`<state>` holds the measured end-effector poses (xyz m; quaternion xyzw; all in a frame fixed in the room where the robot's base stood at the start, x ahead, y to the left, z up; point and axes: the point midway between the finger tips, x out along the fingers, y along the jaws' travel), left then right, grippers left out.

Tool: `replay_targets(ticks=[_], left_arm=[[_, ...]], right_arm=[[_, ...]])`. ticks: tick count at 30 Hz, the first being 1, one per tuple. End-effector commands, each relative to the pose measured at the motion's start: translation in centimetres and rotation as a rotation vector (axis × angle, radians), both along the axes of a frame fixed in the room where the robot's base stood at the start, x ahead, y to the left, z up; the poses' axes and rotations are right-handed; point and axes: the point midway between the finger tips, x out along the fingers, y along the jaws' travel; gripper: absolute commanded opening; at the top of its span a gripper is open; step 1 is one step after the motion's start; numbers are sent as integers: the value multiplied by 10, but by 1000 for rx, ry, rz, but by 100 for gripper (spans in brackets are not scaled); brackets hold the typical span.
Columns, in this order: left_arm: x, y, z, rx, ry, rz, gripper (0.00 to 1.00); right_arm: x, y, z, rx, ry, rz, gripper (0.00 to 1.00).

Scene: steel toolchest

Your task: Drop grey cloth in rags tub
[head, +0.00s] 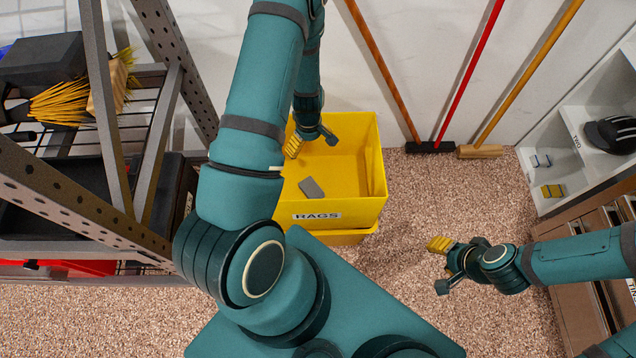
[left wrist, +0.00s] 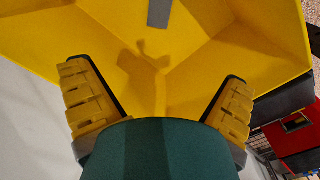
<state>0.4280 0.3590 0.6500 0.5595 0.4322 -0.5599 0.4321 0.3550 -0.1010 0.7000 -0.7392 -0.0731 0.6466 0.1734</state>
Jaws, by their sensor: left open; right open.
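The grey cloth (head: 311,188) is a small flat rectangle lying inside the yellow rags tub (head: 371,165), near its front wall above the RAGS label. In the left wrist view the grey cloth (left wrist: 160,13) shows at the top edge, partly cut off, against the yellow inside of the tub (left wrist: 215,60). My left gripper (head: 312,141) is over the tub's back part, open and empty, apart from the cloth. Its two fingers are wide apart in the left wrist view (left wrist: 158,100). My right gripper (head: 440,266) is open and empty above the floor, right of the tub.
A metal shelf rack (head: 150,150) with a yellow-bristled brush (head: 62,102) stands left of the tub. Brooms (head: 430,147) lean on the back wall. A white cubby shelf (head: 560,125) and drawers stand at the right. Speckled floor is clear between.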

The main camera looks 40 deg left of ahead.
Motion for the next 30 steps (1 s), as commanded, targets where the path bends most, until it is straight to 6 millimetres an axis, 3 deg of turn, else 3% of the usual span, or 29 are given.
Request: replay_targets(ticks=[18,30], left_arm=[[1,0,104,1,-3,0,100],[0,0,118,0,0,0,100]], right_arm=[[0,0,0,0,0,0,47],[0,0,0,0,0,0,47]])
